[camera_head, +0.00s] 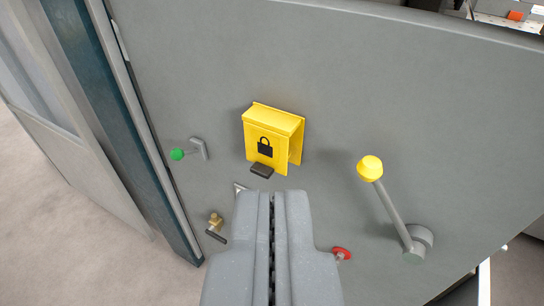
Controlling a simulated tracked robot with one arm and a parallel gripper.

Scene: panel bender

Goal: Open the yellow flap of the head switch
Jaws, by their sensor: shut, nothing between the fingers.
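The yellow flap (267,141) with a black padlock sign sits on the grey panel, a little above the middle of the view. It looks closed over the head switch, which it hides. A dark tab (262,171) sticks out at its lower edge. My gripper (267,194) points up the picture towards the panel, with its fingers shut and nothing held. In the picture its fingertips are just below the dark tab. A gap seems to separate them, though the depth is hard to tell.
On the grey panel (340,70) are a lever with a yellow knob (370,168) at right, a red knob (341,253) at lower right, a green knob (177,154) at left and a brass fitting with a dark handle (215,222) at lower left. Open floor (80,240) shows left.

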